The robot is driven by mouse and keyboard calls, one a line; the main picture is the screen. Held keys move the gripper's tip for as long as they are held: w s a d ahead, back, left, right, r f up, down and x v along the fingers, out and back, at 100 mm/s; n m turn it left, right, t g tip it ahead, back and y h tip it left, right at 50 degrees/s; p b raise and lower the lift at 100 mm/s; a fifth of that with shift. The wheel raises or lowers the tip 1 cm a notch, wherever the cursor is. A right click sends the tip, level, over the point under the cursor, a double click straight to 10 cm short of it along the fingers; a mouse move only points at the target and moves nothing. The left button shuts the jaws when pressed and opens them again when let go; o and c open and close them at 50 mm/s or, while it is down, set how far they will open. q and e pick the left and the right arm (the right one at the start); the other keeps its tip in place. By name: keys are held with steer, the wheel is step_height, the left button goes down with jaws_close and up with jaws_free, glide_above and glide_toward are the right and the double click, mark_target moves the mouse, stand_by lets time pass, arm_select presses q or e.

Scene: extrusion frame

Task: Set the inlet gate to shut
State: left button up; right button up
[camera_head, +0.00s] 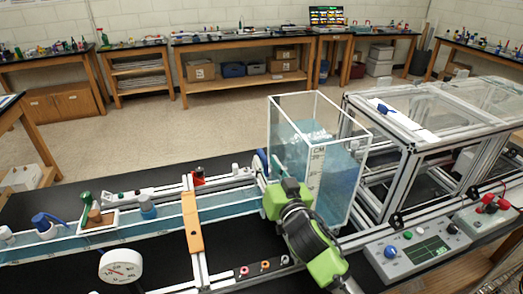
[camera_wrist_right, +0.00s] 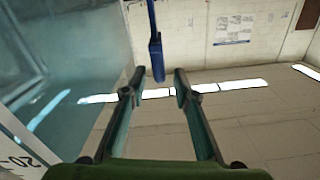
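A clear water tank (camera_head: 345,185) with a printed scale stands where the long water channel (camera_head: 165,222) meets it. A blue handle (camera_head: 262,160), which looks like the inlet gate's, shows at the tank's left side, partly hidden by my right gripper. In the right wrist view a blue lever (camera_wrist_right: 156,55) hangs down, its lower end in line with the gap between my fingers. My right gripper (camera_wrist_right: 158,88) is open, with space on both sides of the lever; no contact shows. In the head view its green body (camera_head: 287,198) is in front of the tank, fingertips hard to make out. The gate's setting is not readable. My left gripper is not in view.
An orange-brown bar (camera_head: 193,222) crosses the channel. A round gauge (camera_head: 121,266) stands in front. A control box with a screen (camera_head: 418,249) is at right, beside an aluminium extrusion frame (camera_head: 410,150). The tank wall (camera_wrist_right: 60,70) is close on the left in the wrist view.

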mark_target(264, 160)
steer(key=shift+p+x, duration=0.45)
steer(key=shift+x, duration=2.1)
steer(key=shift+f, duration=0.1)
jaws_close()
